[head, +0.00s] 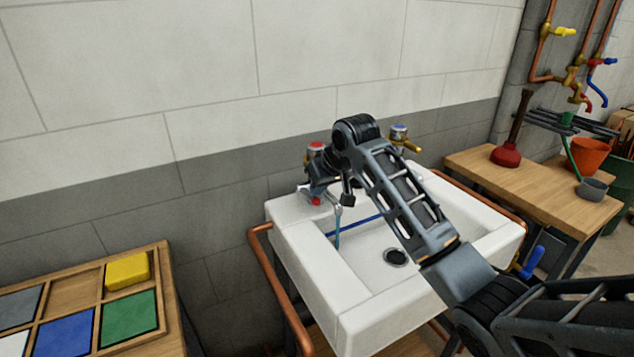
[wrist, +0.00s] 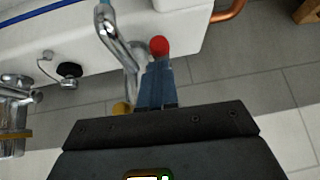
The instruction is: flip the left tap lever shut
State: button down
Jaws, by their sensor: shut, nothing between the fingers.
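The left tap stands on the back left corner of the white sink (head: 352,318), with a red-marked cap (head: 315,147) and a chrome spout (head: 338,205). A blue stream (head: 337,236) runs down from the spout. The lever's red knob (head: 316,201) shows low at the tap's front; it also shows in the wrist view (wrist: 159,46). My gripper (wrist: 156,70) is shut and empty, its fingertips right at the red knob; I cannot tell if they touch. The spout (wrist: 118,38) is beside the fingers. My arm and gripper hide much of the tap body.
The right tap (head: 399,135) has a blue-marked cap and a brass lever. Copper rails (head: 277,290) flank the sink. A wooden tray (head: 168,300) with coloured squares stands left; a workbench (head: 540,195) with a plunger (head: 508,150) stands right. The wall is close behind.

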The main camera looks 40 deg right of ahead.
jog(key=shift+s+a+f+t+h+b, duration=0.1)
jog(key=shift+s+f+t+h+b, duration=0.1)
jog(key=shift+f+t+b, duration=0.3)
jog(key=shift+s+a+f+t+h+b, duration=0.1)
jog(key=shift+s+f+t+b, duration=0.1)
jog(key=shift+f+t+b, duration=0.25)
jog(key=shift+f, duration=0.1)
jog(key=s+r+p, duration=0.3)
jog(key=s+r, duration=0.4)
jog(key=r, duration=0.4)
jog(key=shift+a+r, duration=0.2)
jog(key=shift+r, duration=0.15)
